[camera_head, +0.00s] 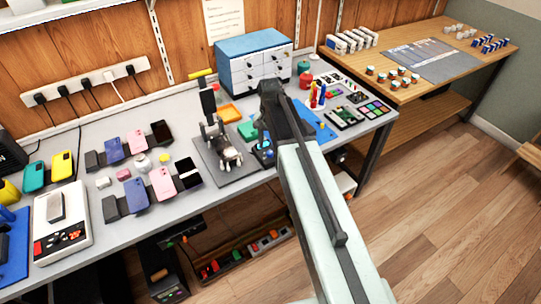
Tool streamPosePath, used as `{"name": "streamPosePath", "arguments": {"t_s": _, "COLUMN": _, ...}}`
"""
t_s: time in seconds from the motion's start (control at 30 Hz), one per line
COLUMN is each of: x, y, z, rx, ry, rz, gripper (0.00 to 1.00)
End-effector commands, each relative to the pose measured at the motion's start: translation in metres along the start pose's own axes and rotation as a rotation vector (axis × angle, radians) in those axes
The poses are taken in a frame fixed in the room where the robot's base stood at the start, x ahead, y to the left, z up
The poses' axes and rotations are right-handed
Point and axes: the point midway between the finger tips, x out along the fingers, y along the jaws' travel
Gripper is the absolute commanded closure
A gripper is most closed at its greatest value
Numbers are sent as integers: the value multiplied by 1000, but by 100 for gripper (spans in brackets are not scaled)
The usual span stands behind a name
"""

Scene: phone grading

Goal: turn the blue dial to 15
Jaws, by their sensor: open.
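A small blue round part, which looks like the blue dial (265,153), shows on the bench just left of my arm, beside the grey base plate of a black stand. Its marks and setting are too small to read. My arm reaches in from the lower right and bends down over this spot. My gripper (264,141) is a small dark shape at the arm's end, open, close above or beside the dial and partly hidden by the arm. I cannot tell whether it touches the dial.
The black stand (208,104) rises close to the left. A blue drawer cabinet (253,63) stands behind. A blue mat (325,133), bottles and a green circuit board (343,117) lie right of the arm. Phones (161,133) lie left. A wooden table (440,88) stands at the right.

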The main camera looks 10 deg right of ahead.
Motion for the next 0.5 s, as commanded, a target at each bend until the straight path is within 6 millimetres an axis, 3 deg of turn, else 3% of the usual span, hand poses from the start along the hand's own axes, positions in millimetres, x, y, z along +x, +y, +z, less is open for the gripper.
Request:
{"name": "streamPosePath", "arguments": {"t_s": 0.03, "x": 20, "y": 0, "z": 0, "rx": 0, "ry": 0, "rz": 0, "gripper": 53}}
{"name": "streamPosePath", "arguments": {"t_s": 0.17, "x": 37, "y": 0, "z": 0, "rx": 0, "ry": 0, "rz": 0, "gripper": 53}}
{"name": "streamPosePath", "arguments": {"t_s": 0.5, "x": 38, "y": 1, "z": 0, "rx": 0, "ry": 0, "rz": 0, "gripper": 55}}
